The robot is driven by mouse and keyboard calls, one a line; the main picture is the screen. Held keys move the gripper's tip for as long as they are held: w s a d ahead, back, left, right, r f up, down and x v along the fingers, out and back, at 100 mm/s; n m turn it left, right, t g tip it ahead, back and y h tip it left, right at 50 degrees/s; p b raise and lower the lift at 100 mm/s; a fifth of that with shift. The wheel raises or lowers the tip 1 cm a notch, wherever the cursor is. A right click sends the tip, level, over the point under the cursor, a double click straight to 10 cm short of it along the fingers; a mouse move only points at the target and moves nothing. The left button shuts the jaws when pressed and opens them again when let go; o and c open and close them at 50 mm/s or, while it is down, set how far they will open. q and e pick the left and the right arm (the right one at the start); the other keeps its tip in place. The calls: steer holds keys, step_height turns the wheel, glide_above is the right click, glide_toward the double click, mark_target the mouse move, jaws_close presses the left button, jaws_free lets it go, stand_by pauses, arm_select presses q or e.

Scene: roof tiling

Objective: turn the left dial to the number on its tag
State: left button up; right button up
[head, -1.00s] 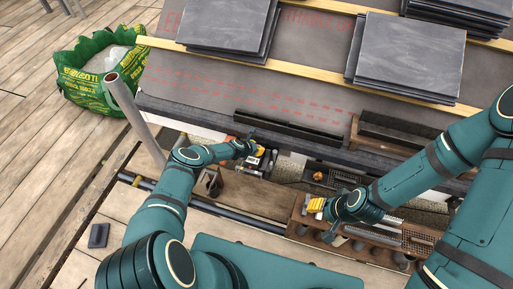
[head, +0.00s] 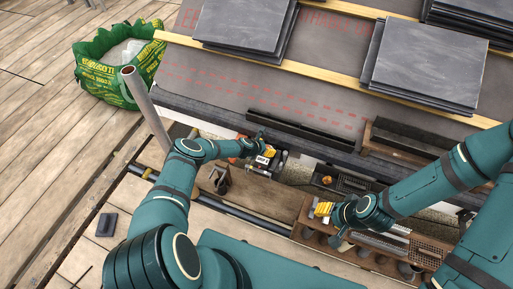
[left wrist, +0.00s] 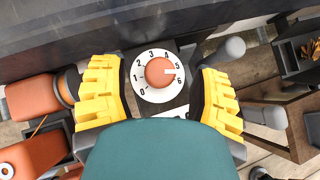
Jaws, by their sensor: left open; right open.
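The dial (left wrist: 147,93) shows in the left wrist view as a white disc with black numbers from 0 to 6 and a round orange knob (left wrist: 157,72). The knob's white mark points right, between 5 and 6. My left gripper (left wrist: 160,90) is open, with one yellow-padded finger on each side of the dial and gaps between. In the head view my left gripper (head: 265,157) is over the equipment below the roof edge, and it hides the dial there. I cannot make out a tag with a number. My right gripper (head: 323,209) is open and apart, above the wooden rack.
Grey handles (left wrist: 230,48) stand right of the dial in the left wrist view, and orange parts (left wrist: 35,100) lie left. A wooden rack (head: 300,228) is near my right gripper. Slate stacks (head: 425,62) lie on the roof. A metal pipe (head: 147,105) stands left, near a green bag (head: 118,70).

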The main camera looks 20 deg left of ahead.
arm_select(q)
steer(key=v, duration=1)
steer(key=shift+s+r, duration=0.1)
steer(key=shift+s, duration=0.05)
